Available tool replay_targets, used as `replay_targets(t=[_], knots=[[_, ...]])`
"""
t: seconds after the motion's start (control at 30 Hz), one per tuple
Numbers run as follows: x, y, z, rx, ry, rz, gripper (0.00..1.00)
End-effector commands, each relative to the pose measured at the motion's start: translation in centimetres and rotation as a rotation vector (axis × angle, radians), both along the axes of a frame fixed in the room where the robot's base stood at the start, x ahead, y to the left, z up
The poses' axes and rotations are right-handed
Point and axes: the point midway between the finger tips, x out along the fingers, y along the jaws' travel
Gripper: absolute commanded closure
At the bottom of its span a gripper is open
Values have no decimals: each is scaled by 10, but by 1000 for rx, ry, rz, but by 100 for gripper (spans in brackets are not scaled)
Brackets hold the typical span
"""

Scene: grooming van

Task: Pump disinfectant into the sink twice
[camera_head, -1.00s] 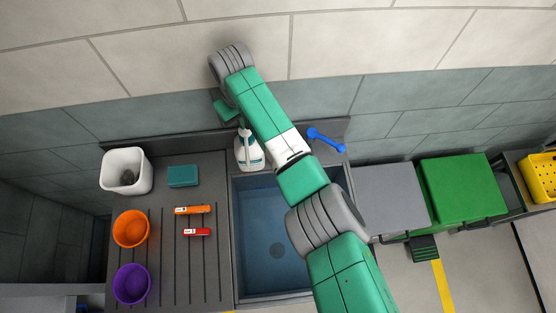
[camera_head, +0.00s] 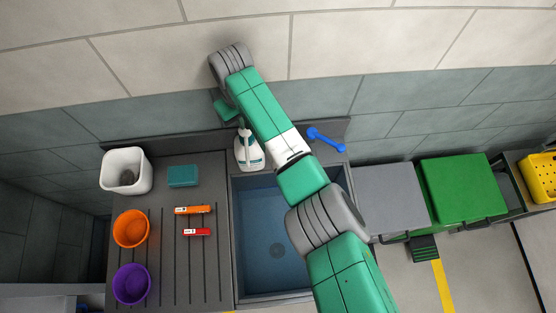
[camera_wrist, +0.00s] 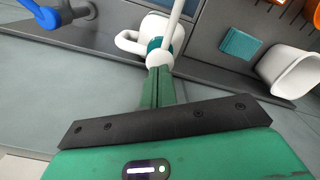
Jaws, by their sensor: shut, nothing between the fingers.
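The disinfectant bottle (camera_head: 249,154), white with a pump top, stands at the back edge of the sink, left of my arm. In the wrist view, its white body (camera_wrist: 131,41), teal collar and white pump head (camera_wrist: 160,59) show, with a thin white nozzle pointing up the picture. My gripper (camera_wrist: 158,72) is shut and empty, with its fingertips right at the pump head; I cannot tell whether they touch it. In the head view my gripper is mostly hidden by my arm. The sink (camera_head: 272,225) is a blue-grey basin, partly covered by my arm.
Left of the sink, the drainboard (camera_head: 215,270) holds a white container (camera_head: 113,178), teal sponge (camera_head: 183,176), orange cup (camera_head: 119,229), purple cup (camera_head: 122,285), and orange and red items. A blue-handled tap (camera_head: 326,140) stands right of my arm. The tiled wall is close behind.

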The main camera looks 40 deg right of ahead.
Motion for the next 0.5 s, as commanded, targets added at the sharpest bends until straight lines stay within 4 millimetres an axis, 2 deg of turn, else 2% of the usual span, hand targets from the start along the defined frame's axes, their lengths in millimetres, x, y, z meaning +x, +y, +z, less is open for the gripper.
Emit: replay_targets(t=[0.5], knots=[[0,0,-8,0,0,0,100]])
